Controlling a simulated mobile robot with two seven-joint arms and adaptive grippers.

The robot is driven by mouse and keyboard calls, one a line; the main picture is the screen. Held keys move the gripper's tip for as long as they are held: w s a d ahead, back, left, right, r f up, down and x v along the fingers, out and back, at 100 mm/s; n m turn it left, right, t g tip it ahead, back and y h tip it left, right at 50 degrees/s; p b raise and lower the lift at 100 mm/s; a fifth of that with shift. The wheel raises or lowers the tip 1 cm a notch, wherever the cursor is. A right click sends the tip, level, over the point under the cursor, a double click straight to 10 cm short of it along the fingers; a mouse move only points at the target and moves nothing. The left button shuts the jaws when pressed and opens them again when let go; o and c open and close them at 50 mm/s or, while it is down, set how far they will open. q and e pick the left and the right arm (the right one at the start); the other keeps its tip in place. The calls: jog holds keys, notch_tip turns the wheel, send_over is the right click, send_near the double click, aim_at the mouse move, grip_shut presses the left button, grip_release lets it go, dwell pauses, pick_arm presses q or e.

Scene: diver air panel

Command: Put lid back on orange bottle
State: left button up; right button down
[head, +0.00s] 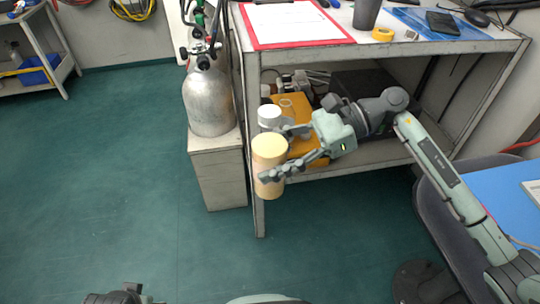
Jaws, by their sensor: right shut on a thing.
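The orange bottle (268,148), a pale orange cylinder, is upright in front of the bench's left front leg. My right gripper (276,152) reaches in from the right and is shut on it, with one finger across its front and the other behind. A white, round, lid-like piece (269,115) shows just behind and above the bottle; I cannot tell whether it touches the bottle or what it rests on. At the bottom edge, a dark grey part that looks like my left gripper (125,294) shows only partly, and its fingers cannot be made out.
The bench (400,50) carries a red clipboard (293,22), a dark cup (367,13) and yellow tape (383,34). Its lower shelf holds an orange-yellow box (300,120). A silver cylinder (208,100) stands on a grey cabinet (217,175) at left. The green floor left is clear.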

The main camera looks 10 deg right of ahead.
jog(key=shift+r, duration=0.15)
jog(key=shift+d, duration=0.1)
jog(key=w+d+r+m+t+h, duration=0.2)
jog(key=d+m+t, duration=0.6)
jog(key=d, duration=0.5)
jog(key=shift+d+t, duration=0.15)
jog(key=shift+t, duration=0.35)
pick_arm(q)
jog(key=shift+c, duration=0.2)
